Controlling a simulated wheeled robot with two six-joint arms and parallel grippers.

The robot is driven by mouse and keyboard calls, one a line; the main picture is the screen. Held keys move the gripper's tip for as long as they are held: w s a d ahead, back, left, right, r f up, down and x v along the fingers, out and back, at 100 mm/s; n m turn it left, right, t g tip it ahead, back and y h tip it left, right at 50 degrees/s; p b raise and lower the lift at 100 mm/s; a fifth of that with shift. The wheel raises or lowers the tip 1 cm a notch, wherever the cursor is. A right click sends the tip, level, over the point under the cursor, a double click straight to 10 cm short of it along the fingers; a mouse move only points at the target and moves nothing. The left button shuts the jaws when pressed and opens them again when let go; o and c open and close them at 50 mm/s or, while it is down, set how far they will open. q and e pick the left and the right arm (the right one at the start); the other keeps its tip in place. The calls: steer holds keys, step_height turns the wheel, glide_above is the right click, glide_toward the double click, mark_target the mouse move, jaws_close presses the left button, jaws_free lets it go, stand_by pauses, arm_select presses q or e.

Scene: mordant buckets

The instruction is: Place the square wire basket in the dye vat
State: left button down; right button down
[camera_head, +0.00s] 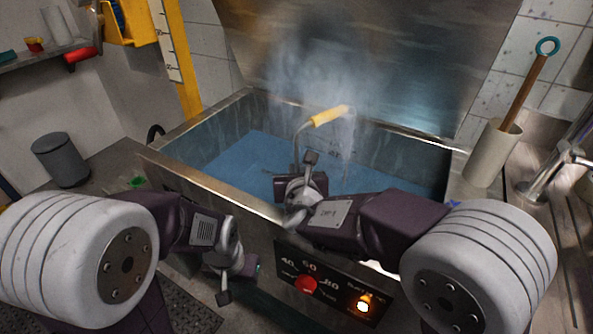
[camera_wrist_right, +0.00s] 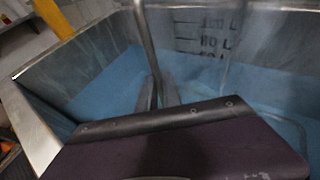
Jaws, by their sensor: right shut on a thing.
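The dye vat (camera_head: 180,185) is a rectangular steel tank with blue liquid in the middle of the head view; its wall also shows in the right wrist view (camera_wrist_right: 40,125). My right gripper (camera_head: 300,172) reaches over the front rim and is shut on the metal stem of the wire basket's yellow-gripped handle (camera_head: 330,115). The stem rises from the jaws in the right wrist view (camera_wrist_right: 148,50). A thin wire outline shows at the liquid in that view; most of the basket is hidden. My left gripper (camera_head: 238,278) hangs low before the vat's front, its jaws unclear.
A control panel with a red knob (camera_head: 306,285) and a lit switch (camera_head: 363,303) is on the vat's front. A beige crock (camera_head: 492,152) holding a wooden-handled tool stands right of the vat. A grey bin (camera_head: 60,160) stands left. Steam rises over the vat.

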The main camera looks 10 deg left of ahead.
steer(key=shift+f, duration=0.1)
steer(key=c, duration=1.5)
jaws_free()
steer(key=shift+s+r+p, duration=0.3)
steer(key=shift+r+p, duration=0.65)
steer(key=shift+p, duration=0.05)
steer(key=v, duration=0.3)
steer(key=p+v, duration=0.1)
steer(key=v, duration=0.7)
steer(key=shift+s+d+f+p, duration=0.1)
steer(key=shift+s+f+p, duration=0.15)
steer(key=shift+p, duration=0.15)
